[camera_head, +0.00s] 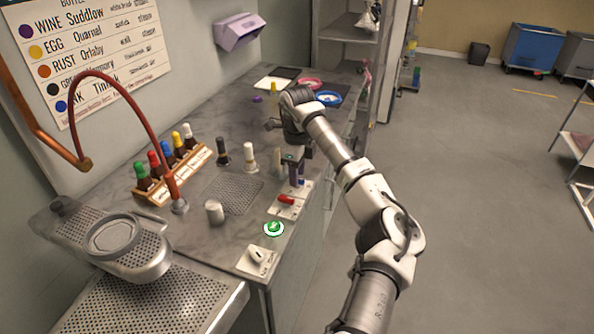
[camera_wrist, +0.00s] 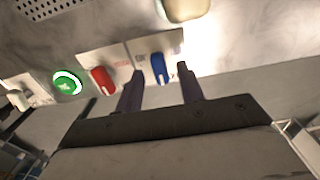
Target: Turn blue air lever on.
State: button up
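The blue lever (camera_wrist: 158,64) sits on a pale plate (camera_wrist: 148,43) on the counter's front part. In the wrist view it shows between the two dark fingertips of my gripper (camera_wrist: 160,73), with a gap on each side. My gripper is open and I see nothing held. In the head view my gripper (camera_head: 296,172) points down over the counter edge and mostly hides the blue lever. I cannot tell how deep the fingers reach around it.
A red lever (camera_wrist: 102,80) is close to the left finger in the wrist view; it also shows in the head view (camera_head: 286,199). A green button (camera_head: 274,228) and a white knob (camera_head: 256,254) are nearer. Bottles (camera_head: 249,158) stand behind.

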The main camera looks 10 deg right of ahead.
jog(key=shift+f, duration=0.4)
jog(key=shift+c, duration=0.2)
grip_shut()
